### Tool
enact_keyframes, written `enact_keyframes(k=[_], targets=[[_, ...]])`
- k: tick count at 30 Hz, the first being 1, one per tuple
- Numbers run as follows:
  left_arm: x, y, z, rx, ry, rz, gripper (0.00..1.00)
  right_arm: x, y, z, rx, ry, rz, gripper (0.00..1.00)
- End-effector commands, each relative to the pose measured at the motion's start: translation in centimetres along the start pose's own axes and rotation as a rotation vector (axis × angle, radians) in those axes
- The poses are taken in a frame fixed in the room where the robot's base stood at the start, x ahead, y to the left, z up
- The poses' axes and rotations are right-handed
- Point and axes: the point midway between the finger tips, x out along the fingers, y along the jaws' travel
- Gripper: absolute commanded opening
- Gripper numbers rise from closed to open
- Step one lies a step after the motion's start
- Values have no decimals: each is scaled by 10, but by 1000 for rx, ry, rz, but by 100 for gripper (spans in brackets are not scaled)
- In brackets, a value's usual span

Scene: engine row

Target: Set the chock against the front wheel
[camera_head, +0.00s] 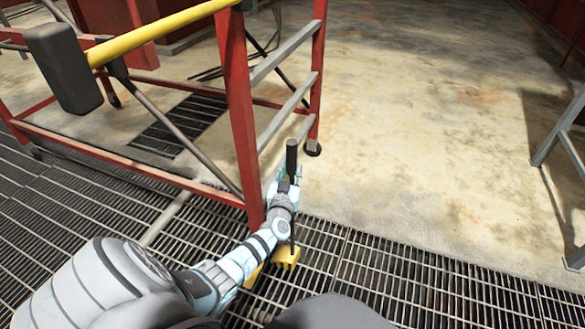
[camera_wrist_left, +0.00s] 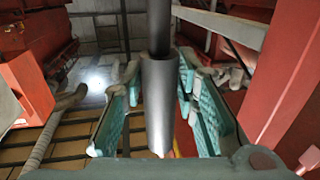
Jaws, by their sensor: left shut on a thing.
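The chock has a yellow foot (camera_head: 287,257) low on the grating and a tall dark upright handle (camera_head: 291,155). My left gripper (camera_head: 294,178) is shut on the handle. In the left wrist view the grey-black handle (camera_wrist_left: 157,100) stands between the teal fingers of the left gripper (camera_wrist_left: 158,108). The foot is beside the near red post of the red cart (camera_head: 242,110). I cannot tell whether it touches the grating or a wheel. The wheel under that near post is hidden by my arm. A farther dark wheel (camera_head: 313,148) shows at the right. My right gripper is out of view.
A yellow bar (camera_head: 160,33) with a dark block (camera_head: 62,68) juts from the cart to the left. Grating (camera_head: 400,280) covers the front floor. Open concrete (camera_head: 410,130) lies to the right, with a grey metal frame (camera_head: 560,130) at the edge.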

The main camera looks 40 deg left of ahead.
Motion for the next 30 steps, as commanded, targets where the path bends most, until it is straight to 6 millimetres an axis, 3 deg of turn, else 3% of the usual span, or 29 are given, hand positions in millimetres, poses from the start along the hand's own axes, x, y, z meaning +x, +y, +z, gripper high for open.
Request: enact_keyframes(k=[18,19,23,30], targets=[[2,0,-4,1,13,-2,0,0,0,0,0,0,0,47],[2,0,-4,1,13,-2,30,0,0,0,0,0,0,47],[2,-1,-3,1,9,-2,51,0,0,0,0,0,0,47],[-1,-1,5,-1,-9,1,51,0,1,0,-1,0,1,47]])
